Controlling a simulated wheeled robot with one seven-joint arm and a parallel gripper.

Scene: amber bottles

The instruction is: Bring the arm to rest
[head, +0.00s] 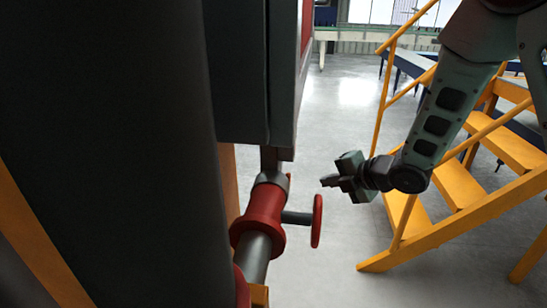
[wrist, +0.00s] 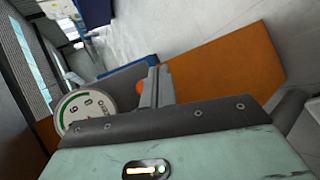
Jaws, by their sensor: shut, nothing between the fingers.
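My gripper (head: 329,181) is in the middle of the head view, at the end of my arm that comes in from the upper right. Its fingers point left and are shut, with nothing held. It is in the air, a little above and right of a red handwheel (head: 317,221) on a red valve (head: 262,218), and looks apart from it. In the wrist view, the gripper's closed fingers (wrist: 157,86) stick up past its pale green housing. No amber bottle shows in either view.
A large dark cylinder (head: 110,120) and a grey cabinet (head: 240,70) fill the left. Yellow steps with railings (head: 460,185) stand right, behind my arm. Grey floor (head: 340,120) is open between. The wrist view shows a round dial gauge (wrist: 85,110) and an orange panel (wrist: 230,70).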

